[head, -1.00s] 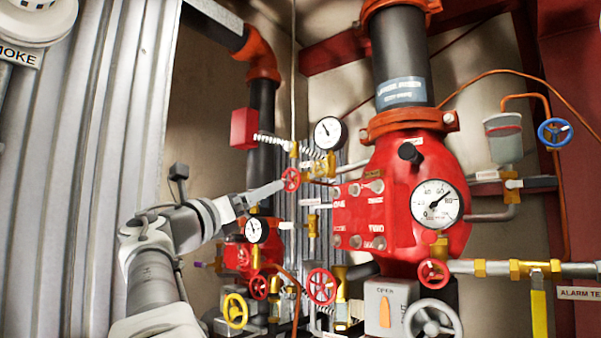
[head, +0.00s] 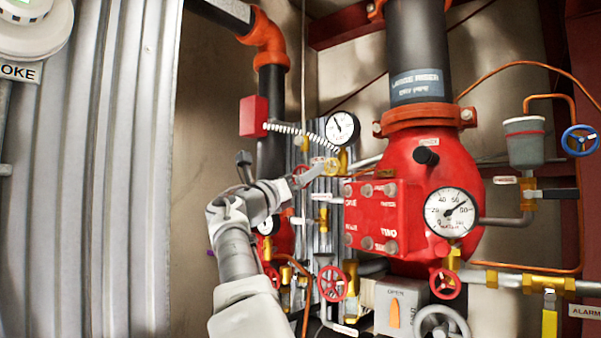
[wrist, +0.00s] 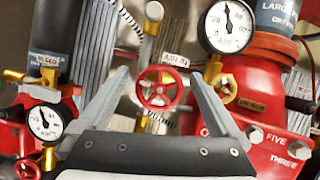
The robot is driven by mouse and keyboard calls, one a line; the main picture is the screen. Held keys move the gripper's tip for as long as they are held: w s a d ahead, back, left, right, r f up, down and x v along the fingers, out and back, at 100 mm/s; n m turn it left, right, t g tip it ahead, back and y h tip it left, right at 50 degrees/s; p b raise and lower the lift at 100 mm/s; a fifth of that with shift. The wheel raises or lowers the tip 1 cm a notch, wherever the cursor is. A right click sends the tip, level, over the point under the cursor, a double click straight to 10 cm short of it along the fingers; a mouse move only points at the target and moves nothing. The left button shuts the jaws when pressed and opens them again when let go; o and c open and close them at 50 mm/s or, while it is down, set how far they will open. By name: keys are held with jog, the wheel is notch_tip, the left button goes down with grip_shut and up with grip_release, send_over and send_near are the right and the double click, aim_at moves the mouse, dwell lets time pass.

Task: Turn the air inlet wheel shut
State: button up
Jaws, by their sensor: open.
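The air inlet wheel (wrist: 158,88) is a small red handwheel beside an "AIR IN" label in the wrist view. My gripper (wrist: 159,76) is open, with one finger on each side of the wheel in that view. Clear gaps show between the wheel rim and both fingers. I cannot tell whether the fingertips reach the wheel's depth. In the head view my gripper (head: 310,174) covers much of the wheel.
A pressure gauge (head: 342,128) stands just above and right of the gripper. The red valve body (head: 425,175) with its cover plate (head: 372,215) is close on the right. A larger red handwheel (head: 332,283) sits below. Grey corrugated sheeting (head: 90,180) is at the left.

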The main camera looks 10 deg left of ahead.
jog(key=c, duration=1.4)
jog(key=shift+r+m+g+h+p, duration=0.15)
jog(key=shift+m+g+h+p, duration=0.25)
jog(key=shift+m+h+p, duration=0.6)
jog(key=shift+m+g, duration=0.3)
jog(key=shift+m, duration=1.1)
jog(key=o, duration=1.4)
jog(key=shift+s+f, duration=0.1)
jog(key=shift+f, duration=0.1)
